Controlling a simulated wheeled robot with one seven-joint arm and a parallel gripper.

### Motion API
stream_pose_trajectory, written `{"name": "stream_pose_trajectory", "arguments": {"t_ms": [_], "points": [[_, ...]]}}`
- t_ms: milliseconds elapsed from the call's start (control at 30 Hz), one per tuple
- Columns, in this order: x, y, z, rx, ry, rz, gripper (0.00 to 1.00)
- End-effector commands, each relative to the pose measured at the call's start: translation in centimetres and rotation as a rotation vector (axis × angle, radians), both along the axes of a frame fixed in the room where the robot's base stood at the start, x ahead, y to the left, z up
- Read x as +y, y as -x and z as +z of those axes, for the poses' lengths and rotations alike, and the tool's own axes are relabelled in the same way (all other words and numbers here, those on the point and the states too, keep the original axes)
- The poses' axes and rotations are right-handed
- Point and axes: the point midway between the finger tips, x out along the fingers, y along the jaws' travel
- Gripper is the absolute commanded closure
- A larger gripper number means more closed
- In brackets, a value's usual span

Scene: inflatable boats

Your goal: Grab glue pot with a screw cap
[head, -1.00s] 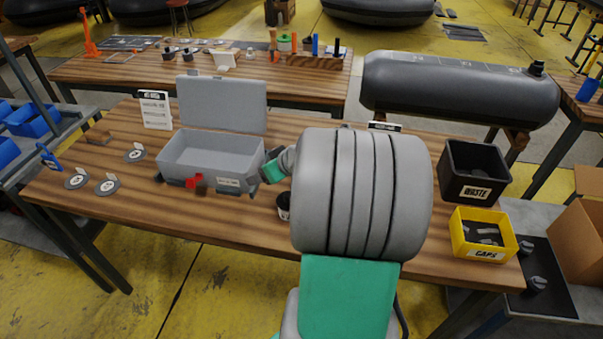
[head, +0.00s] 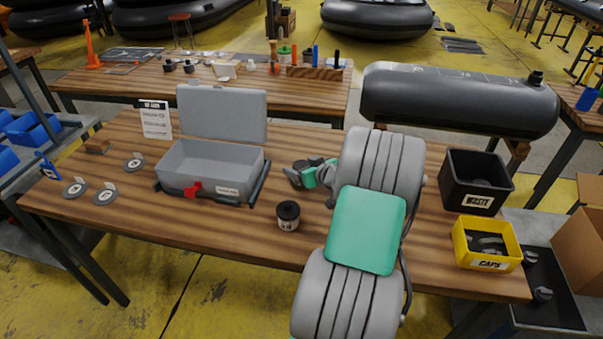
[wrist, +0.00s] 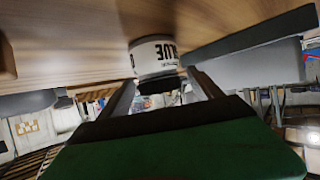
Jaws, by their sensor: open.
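The glue pot (head: 288,222), small and white with a black screw cap, stands upright near the table's front edge in the head view. My gripper (head: 293,178) is behind it, low over the table and right of the grey box.
The open grey box (head: 215,170) with a red latch stands left of my gripper. A black waste bin (head: 476,195) and a yellow caps bin (head: 486,262) stand at the right. The wooden table (head: 235,225) is bare around the pot.

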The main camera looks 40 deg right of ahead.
Motion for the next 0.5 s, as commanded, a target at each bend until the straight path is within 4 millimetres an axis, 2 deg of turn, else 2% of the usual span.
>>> {"name": "stream_pose_trajectory", "arguments": {"t_ms": [67, 500], "points": [[0.00, 0.02, -0.01, 0.000, 0.000, 0.000, 0.29], [0.01, 0.03, -0.01, 0.001, 0.000, 0.000, 0.65]]}}
